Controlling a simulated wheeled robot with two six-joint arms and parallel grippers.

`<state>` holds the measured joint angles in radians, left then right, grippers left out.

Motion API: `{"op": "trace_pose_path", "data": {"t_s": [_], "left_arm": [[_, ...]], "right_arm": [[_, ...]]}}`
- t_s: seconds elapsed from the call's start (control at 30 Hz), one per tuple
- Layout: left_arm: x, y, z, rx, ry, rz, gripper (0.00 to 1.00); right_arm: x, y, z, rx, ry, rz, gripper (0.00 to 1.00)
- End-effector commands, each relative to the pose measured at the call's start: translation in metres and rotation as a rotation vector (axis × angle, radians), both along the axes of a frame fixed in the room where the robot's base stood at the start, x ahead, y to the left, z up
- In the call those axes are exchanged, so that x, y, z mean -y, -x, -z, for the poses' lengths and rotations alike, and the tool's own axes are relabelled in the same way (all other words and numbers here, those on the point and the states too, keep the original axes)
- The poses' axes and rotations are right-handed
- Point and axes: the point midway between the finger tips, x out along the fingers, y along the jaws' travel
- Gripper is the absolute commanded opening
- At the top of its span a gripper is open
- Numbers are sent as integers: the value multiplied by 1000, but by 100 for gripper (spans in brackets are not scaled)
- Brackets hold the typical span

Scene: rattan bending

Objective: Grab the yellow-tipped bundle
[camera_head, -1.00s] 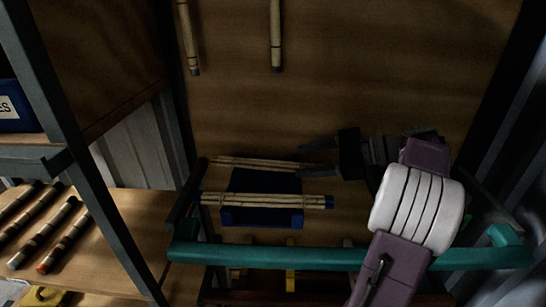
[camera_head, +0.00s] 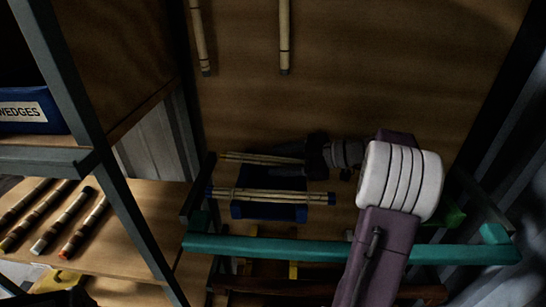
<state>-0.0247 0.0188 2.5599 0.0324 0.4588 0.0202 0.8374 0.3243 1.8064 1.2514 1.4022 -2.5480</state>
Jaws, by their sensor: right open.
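My right gripper (camera_head: 290,159) is open behind the teal bar, its fingers pointing left. They are at the right part of a thin pale rattan bundle (camera_head: 243,158) at the back of a dark blue block (camera_head: 268,212). I cannot tell whether they touch it, and its tip colour is unclear. A second bundle (camera_head: 270,196) with blue tips lies across the block's front. My left gripper is not clearly visible.
A teal bar (camera_head: 330,251) crosses in front of the block. More bundles (camera_head: 63,222) lie on the left wooden shelf (camera_head: 130,220), beside a grey post (camera_head: 85,120). A blue bin (camera_head: 30,115) labelled WEDGES sits above. Two rods (camera_head: 284,38) hang at the back.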

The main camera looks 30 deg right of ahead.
Motion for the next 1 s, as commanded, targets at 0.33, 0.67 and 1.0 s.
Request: {"op": "trace_pose_path", "data": {"t_s": [0.33, 0.67, 1.0], "left_arm": [[0, 0, 1, 0, 0, 0, 36], [0, 0, 7, 0, 0, 0, 36], [0, 0, 29, 0, 0, 0, 36]], "right_arm": [[1, 0, 1, 1, 0, 1, 0], [0, 1, 0, 2, 1, 1, 0], [-2, 4, -50, 6, 6, -1, 0]]}}
